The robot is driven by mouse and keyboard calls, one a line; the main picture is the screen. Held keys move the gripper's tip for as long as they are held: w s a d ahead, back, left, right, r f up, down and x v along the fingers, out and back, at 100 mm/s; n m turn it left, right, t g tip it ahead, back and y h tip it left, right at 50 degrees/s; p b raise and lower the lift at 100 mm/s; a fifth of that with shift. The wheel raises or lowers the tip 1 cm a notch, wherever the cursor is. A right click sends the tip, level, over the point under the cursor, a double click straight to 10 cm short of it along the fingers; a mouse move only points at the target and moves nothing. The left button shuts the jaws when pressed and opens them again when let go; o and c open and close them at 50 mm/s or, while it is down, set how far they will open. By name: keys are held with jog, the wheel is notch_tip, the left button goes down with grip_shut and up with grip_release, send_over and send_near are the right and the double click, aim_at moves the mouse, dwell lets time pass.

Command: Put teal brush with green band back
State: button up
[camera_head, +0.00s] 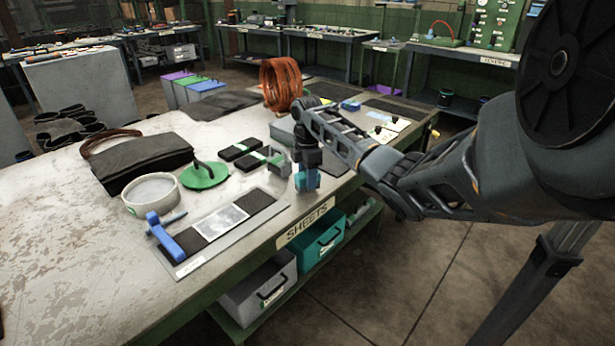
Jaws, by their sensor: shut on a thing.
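My gripper (307,168) points down near the front edge of the workbench (105,226), above the "SHEETS" label. It is shut on a small teal-blue thing (307,181), which I take to be the teal brush. Its green band cannot be made out, and its upper part is hidden by my gripper. Whether the brush touches the bench top is unclear. Left of it are two black blocks (235,151), the nearer one with a pale green band.
A grey bracket (279,163) stands close left of my gripper. Further left are a green disc (205,176), a white ring (150,195), a blue-handled tool (166,240) and a dark bag (140,163). A copper coil (281,84) stands behind. The bench's left front is clear.

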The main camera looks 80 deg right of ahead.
jog(key=shift+f, duration=0.35)
jog(key=shift+f, duration=0.1)
jog(key=o, duration=1)
notch_tip(320, 180, up, 12)
jog(key=shift+r+b, duration=0.15)
jog(key=shift+b, duration=0.5)
